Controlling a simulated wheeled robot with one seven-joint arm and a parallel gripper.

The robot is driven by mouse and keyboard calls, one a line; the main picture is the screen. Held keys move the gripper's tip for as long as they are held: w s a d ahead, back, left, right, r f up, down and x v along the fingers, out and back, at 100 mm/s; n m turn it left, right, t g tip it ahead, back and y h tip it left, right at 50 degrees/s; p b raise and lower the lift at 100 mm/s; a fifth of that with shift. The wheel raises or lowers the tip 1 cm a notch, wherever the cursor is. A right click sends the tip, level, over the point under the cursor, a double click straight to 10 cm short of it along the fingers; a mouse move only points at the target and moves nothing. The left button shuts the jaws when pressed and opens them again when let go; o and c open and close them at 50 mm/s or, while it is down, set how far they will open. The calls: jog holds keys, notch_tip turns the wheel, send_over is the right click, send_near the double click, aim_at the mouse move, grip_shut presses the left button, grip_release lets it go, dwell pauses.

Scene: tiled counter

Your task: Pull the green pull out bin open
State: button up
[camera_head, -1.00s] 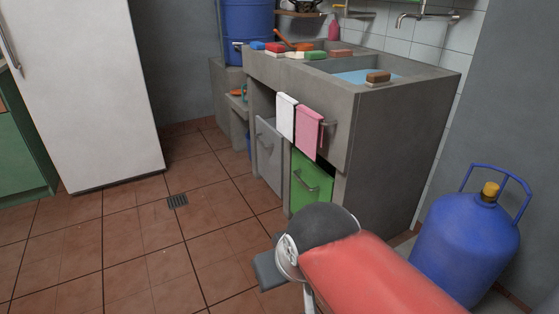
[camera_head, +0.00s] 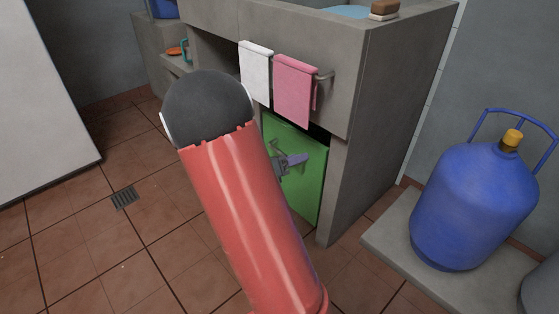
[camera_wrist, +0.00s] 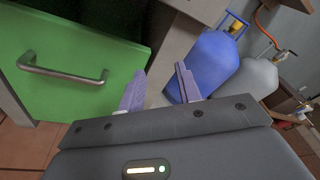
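The green pull-out bin (camera_head: 309,185) sits under the counter, below the hanging towels. A dark gap shows above its front; I cannot tell whether it is slightly out. In the wrist view the green front (camera_wrist: 110,65) fills the upper left. Its grey metal bar handle (camera_wrist: 62,75) lies left of my fingers. My gripper (camera_wrist: 160,88) is open, with two purple fingers apart and nothing between them. In the head view my gripper (camera_head: 292,161) is in front of the green panel, right of my red arm, which hides part of the bin.
A white towel (camera_head: 256,72) and a pink towel (camera_head: 294,92) hang on a rail just above the bin. The concrete counter (camera_head: 370,125) has a solid side wall right of it. A blue gas cylinder (camera_head: 470,205) stands at right. The tiled floor (camera_head: 140,235) at left is clear.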

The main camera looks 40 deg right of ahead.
jog(key=w+d+f+n+t+h+b, duration=0.1)
jog(key=w+f+n+t+h, duration=0.1)
jog(key=w+f+n+t, duration=0.55)
jog(key=n+t+b, duration=0.2)
jog(key=n+t, duration=0.1)
jog(key=n, duration=0.7)
send_near(282, 153)
jog(key=d, duration=0.2)
jog(key=shift+y, duration=0.4)
jog(key=x, duration=0.8)
jog(key=shift+w+a+r, duration=0.15)
jog(key=shift+w, duration=0.3)
jog(key=shift+c, duration=0.4)
grip_shut()
